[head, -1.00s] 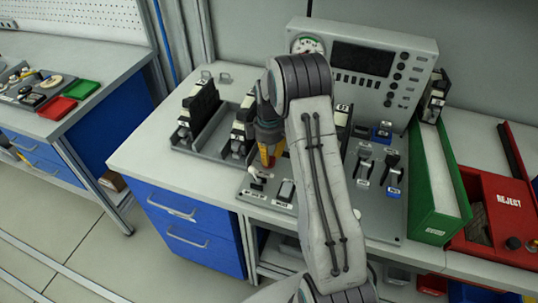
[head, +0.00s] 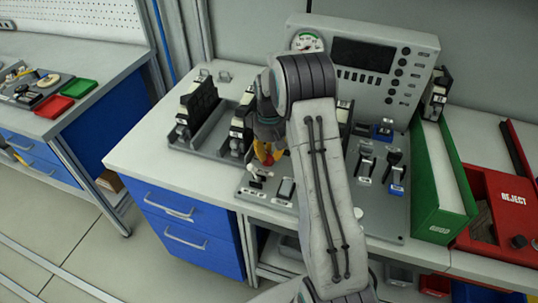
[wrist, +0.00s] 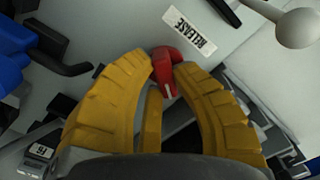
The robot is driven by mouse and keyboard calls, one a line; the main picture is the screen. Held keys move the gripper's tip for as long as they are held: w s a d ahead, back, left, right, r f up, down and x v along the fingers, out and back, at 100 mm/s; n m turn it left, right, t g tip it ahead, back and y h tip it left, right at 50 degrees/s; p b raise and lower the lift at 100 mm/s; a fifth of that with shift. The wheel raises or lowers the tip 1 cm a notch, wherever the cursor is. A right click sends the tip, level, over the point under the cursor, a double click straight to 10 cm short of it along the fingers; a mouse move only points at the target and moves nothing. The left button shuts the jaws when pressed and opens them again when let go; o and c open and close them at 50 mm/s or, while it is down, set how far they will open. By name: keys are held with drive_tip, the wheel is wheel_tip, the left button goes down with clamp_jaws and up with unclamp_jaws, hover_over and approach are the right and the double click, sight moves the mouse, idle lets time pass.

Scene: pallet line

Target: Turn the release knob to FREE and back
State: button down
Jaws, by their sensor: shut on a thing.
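The red release knob (wrist: 170,73) shows in the wrist view between the tips of my gripper's yellow fingers (wrist: 165,66). It has a pale mark on its side and lies beside a white label reading RELEASE (wrist: 190,30). My gripper is shut on the knob, with a fingertip at each side. In the head view my gripper (head: 266,153) points down at the left part of the grey control panel (head: 258,200). There the fingers and arm hide most of the knob. I cannot read any FREE mark.
Black levers (head: 390,162) stand on the panel to the right of my arm. A grey rack with dark parts (head: 198,110) is at the left. A green bin (head: 440,190) and a red REJECT box (head: 500,210) stand at the right. The bench's front left is clear.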

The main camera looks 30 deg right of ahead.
sight(270, 154)
drive_tip(key=shift+s+f+m+b, duration=0.15)
drive_tip(key=shift+m+b, duration=0.3)
drive_tip(key=shift+m, duration=1.85)
drive_tip(key=c, duration=1)
unclamp_jaws()
wheel_tip(270, 154, up, 12)
drive_tip(key=shift+r, duration=0.1)
